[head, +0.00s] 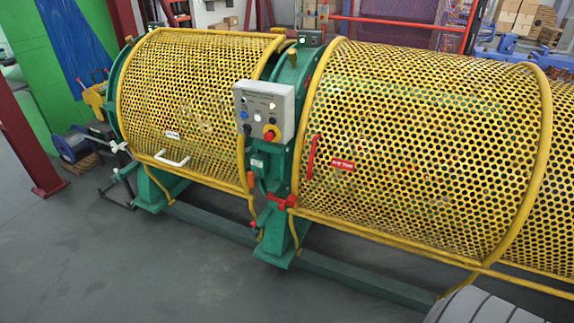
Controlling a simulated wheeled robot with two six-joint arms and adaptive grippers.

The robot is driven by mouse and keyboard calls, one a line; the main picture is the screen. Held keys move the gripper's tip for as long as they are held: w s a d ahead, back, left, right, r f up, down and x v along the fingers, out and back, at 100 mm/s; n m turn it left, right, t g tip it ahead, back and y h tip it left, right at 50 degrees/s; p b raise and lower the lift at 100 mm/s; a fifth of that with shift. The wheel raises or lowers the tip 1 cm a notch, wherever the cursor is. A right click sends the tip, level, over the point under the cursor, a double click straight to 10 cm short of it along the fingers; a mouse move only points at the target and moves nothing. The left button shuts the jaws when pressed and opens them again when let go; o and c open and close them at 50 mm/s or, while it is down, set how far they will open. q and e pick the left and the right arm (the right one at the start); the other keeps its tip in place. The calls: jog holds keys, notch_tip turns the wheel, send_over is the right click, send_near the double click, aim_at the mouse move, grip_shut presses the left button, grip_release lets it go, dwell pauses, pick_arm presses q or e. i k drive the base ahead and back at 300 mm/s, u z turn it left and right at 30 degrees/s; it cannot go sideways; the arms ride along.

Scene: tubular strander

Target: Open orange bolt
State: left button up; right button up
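A red-orange bolt-like fitting (281,202) sits low on the green frame between the two yellow perforated guards, by the lower left corner of the right guard (420,150). A smaller orange-red piece (251,180) is at the lower right edge of the left guard (190,95). A third small red piece (253,225) is lower down on a yellow bar. I cannot tell for sure which of these is the orange bolt. Both guards look closed.
A grey control box (264,110) with a red-and-yellow stop button stands out between the guards. A white handle (173,159) is on the left guard. A green base beam (350,282) runs along the floor. The floor (120,270) in front is clear at the left.

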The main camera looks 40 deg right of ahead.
aim_at(251, 176)
jog(key=z, duration=1.1)
jog(key=i, duration=1)
jog(key=z, duration=1)
